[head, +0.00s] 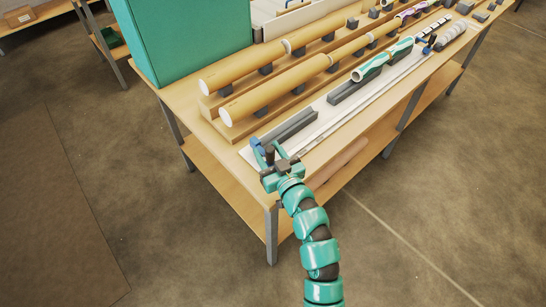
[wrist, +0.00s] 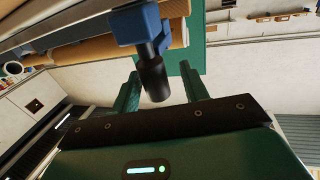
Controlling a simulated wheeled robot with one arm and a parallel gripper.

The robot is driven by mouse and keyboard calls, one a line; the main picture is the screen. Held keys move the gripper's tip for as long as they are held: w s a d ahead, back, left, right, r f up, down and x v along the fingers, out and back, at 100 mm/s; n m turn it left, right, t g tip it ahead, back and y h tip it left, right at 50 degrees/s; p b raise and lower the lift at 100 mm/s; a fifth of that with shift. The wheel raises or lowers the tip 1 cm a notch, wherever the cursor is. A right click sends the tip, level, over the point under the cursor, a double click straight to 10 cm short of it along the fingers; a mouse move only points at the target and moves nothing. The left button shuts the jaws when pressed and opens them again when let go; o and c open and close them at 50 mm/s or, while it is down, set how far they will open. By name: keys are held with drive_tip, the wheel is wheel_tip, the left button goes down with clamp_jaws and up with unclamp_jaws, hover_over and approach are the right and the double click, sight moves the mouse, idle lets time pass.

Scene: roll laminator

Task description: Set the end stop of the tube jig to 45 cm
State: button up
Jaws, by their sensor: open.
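The tube jig (head: 330,118) is a long pale rail with dark grey cradles, along the front edge of the table. A blue block with a black knob, seemingly the end stop (head: 257,146), is at the jig's near end, partly hidden by my gripper. In the wrist view the blue block (wrist: 139,24) is at the top, and its black knob (wrist: 154,80) reaches down between the fingers. My gripper (head: 270,158) is open at this end of the jig. Its two green fingers (wrist: 160,78) stand on either side of the knob, with gaps visible. The scale cannot be read.
Long brown tubes (head: 285,90) lie on wooden racks behind the jig. A teal box (head: 190,40) stands at the table's back left. Teal-and-white rolls (head: 385,60) and another blue piece (head: 427,48) are farther along the jig. The floor in front is clear.

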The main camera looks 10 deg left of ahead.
drive_tip(key=p+v, duration=0.2)
drive_tip(key=v, duration=1.5)
drive_tip(key=shift+s+p, duration=0.15)
drive_tip(key=shift+p, duration=0.15)
drive_tip(key=shift+d+r, duration=0.1)
